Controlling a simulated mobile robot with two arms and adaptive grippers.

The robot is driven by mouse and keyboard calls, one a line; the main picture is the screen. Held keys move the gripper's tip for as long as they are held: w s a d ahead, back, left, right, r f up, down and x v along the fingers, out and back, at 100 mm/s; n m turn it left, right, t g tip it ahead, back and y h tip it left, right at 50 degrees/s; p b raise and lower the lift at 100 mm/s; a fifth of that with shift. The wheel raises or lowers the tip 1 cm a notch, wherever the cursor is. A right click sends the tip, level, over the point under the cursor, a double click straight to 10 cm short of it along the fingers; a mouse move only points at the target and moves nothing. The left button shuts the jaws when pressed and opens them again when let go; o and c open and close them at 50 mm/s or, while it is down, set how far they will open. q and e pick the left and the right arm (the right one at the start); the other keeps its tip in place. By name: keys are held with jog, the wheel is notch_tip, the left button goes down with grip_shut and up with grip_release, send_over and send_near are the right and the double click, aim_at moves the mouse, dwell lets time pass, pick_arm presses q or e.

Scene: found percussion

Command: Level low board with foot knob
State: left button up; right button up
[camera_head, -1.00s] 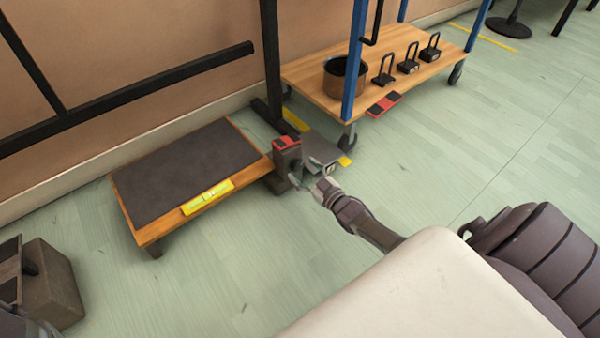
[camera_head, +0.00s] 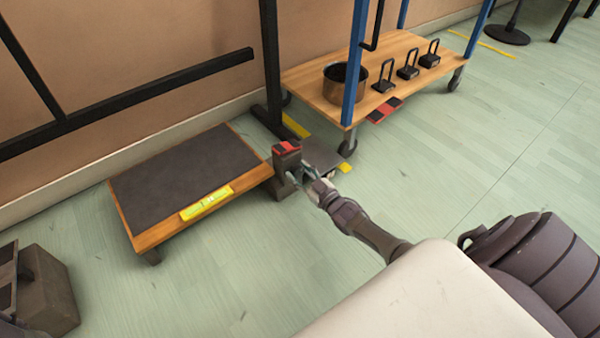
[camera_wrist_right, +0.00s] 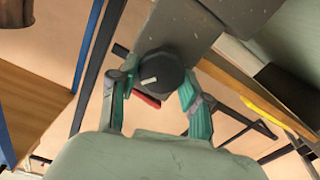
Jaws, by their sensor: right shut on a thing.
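The low board (camera_head: 260,177) is a wooden platform with a dark mat on top, standing by the wall in the head view. A yellow-green level (camera_head: 206,203) lies along its front edge. At its right end stands a dark grey foot block (camera_head: 287,163) with a red-and-black top. The foot knob (camera_wrist_right: 160,72) is dark and round with a white mark in the right wrist view. My right gripper (camera_head: 308,176) reaches the block's right side. In the wrist view its fingers (camera_wrist_right: 158,88) are shut on the knob from both sides. My left gripper is not in view.
A wheeled wooden cart (camera_head: 315,92) with blue posts stands behind, carrying a brown pot (camera_head: 345,88) and several black-handled weights (camera_head: 408,66). A black stand post (camera_head: 270,70) rises behind the block. A grey box (camera_head: 48,292) sits lower left.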

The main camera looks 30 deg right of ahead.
jog(key=n, duration=0.3)
jog(key=shift+a+n, duration=0.1)
jog(key=shift+n, duration=0.3)
jog(key=n, duration=0.3)
jog(key=shift+a+f+n, duration=0.1)
jog(key=shift+f+n, duration=0.1)
jog(key=shift+n, duration=0.1)
jog(key=n, duration=0.3)
jog(key=shift+f+n, duration=0.1)
jog(key=shift+n, duration=0.3)
jog(key=shift+n+b, duration=0.45)
jog(key=shift+n, duration=1.35)
jog(key=shift+f, duration=0.1)
jog(key=o, duration=1.1)
jog(key=shift+o, duration=0.2)
